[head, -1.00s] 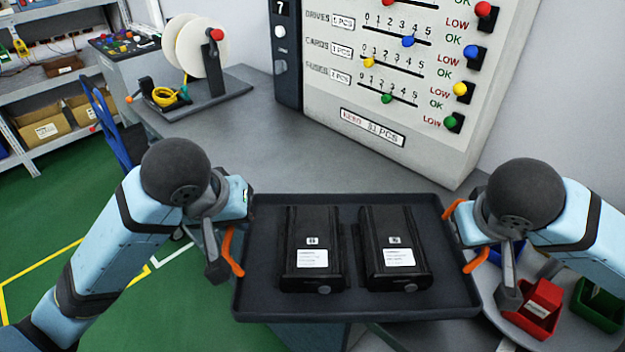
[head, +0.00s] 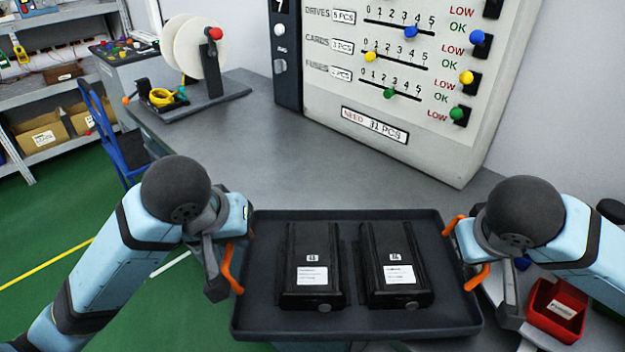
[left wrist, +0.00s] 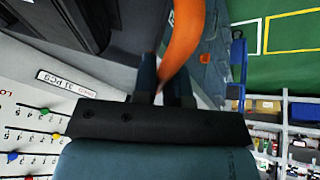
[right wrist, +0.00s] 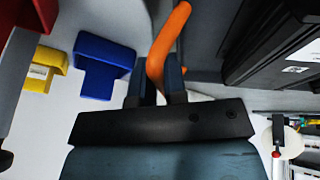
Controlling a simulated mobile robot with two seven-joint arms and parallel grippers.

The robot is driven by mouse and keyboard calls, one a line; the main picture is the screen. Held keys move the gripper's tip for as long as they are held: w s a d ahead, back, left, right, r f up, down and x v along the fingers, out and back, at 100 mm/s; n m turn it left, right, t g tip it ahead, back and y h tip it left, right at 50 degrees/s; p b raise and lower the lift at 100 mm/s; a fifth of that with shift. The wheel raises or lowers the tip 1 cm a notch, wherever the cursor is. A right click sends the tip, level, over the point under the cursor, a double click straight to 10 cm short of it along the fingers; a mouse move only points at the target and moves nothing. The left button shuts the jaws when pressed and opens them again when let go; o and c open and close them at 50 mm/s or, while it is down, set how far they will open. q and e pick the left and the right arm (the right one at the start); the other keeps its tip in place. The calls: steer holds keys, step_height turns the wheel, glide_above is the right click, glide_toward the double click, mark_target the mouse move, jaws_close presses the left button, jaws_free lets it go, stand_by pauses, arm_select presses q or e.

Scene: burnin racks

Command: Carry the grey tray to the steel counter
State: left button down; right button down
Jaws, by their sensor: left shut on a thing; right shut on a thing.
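The grey tray (head: 355,325) is dark, with a raised rim and an orange handle at each side. Two black drive units (head: 312,262) (head: 394,262) with white labels lie side by side in it. My left gripper (head: 232,262) is shut on the left orange handle (left wrist: 182,45). My right gripper (head: 466,255) is shut on the right orange handle (right wrist: 165,45). The tray looks level between my arms, in front of the steel counter (head: 300,165). Its near part overlaps the counter's front edge in the head view, and I cannot tell its height above the counter.
A reel stand (head: 205,85) stands at the counter's back left. A panel with coloured sliders (head: 400,90) stands at the back. A red bin (head: 556,308) is at the right, and blue (right wrist: 100,65) and yellow (right wrist: 45,68) bins show in the right wrist view. The counter's middle is bare.

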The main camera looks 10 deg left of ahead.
steer(key=shift+f, duration=0.1)
stand_by(0.3)
arm_select(q)
steer(key=c, duration=1.2)
jaws_free()
steer(key=shift+f, duration=0.1)
arm_select(e)
steer(key=c, duration=1.2)
jaws_free()
arm_select(q)
steer(key=shift+o, duration=0.2)
arm_select(e)
steer(key=shift+o, duration=0.2)
